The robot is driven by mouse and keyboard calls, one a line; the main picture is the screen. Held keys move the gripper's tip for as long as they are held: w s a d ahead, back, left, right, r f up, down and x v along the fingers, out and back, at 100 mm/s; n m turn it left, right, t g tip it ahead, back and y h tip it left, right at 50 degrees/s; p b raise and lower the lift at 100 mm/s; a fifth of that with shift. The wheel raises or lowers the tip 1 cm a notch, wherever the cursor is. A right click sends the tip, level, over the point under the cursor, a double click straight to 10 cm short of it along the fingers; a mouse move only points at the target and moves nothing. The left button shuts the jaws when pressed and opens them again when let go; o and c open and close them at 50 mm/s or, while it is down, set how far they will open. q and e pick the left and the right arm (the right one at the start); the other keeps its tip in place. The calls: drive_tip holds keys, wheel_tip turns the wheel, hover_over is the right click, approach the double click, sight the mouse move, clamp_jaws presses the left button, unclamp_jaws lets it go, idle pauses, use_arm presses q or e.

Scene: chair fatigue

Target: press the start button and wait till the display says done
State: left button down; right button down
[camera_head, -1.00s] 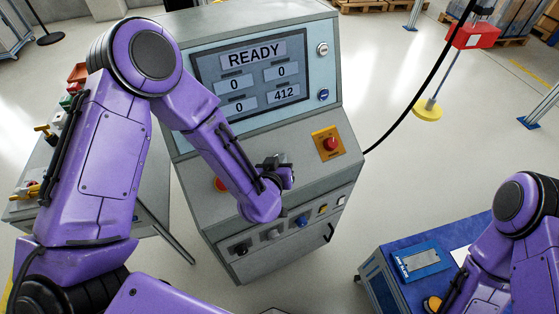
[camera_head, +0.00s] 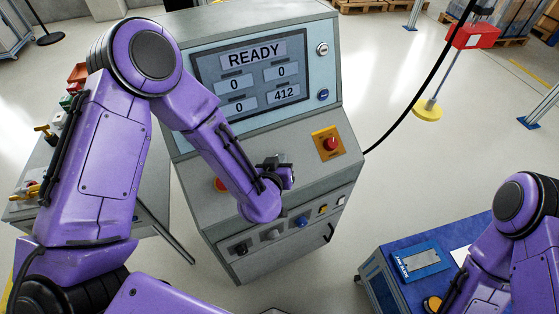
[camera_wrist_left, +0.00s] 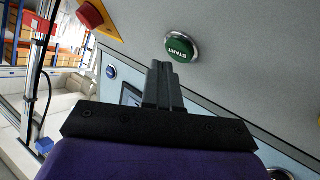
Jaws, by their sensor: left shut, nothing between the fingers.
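The control console (camera_head: 290,135) stands in the middle of the head view. Its display (camera_head: 254,75) reads READY, with 0, 0, 0 and 412 below. The green START button (camera_wrist_left: 181,47) shows in the left wrist view on the grey panel; in the head view my left arm hides it. My left gripper (camera_head: 276,161) is over the console's sloping panel. In the left wrist view its dark fingers (camera_wrist_left: 161,72) are shut and empty, with their tips at the button's lower left edge. I cannot tell whether they touch it. My right gripper is out of view.
A red emergency knob (camera_head: 330,144) on a yellow plate is right of my left gripper. A blue-topped cart (camera_head: 385,248) is at lower right, a side table (camera_head: 152,205) at left. A black cable (camera_head: 410,105) hangs right.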

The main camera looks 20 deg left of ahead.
use_arm(q)
drive_tip(key=shift+f, duration=0.1)
drive_tip(key=shift+w+a+f, duration=0.15)
drive_tip(key=shift+w+f, duration=0.05)
drive_tip(key=shift+f, duration=0.1)
drive_tip(key=shift+w+a+f+b, duration=0.15)
drive_tip(key=shift+f+b, duration=0.15)
drive_tip(key=shift+b, duration=0.15)
idle(0.6)
idle(0.4)
drive_tip(key=shift+s+d+r+p, duration=0.25)
drive_tip(key=shift+r+p, duration=0.4)
drive_tip(key=shift+s, duration=0.15)
drive_tip(key=shift+d+r, duration=0.1)
drive_tip(key=shift+r, duration=0.05)
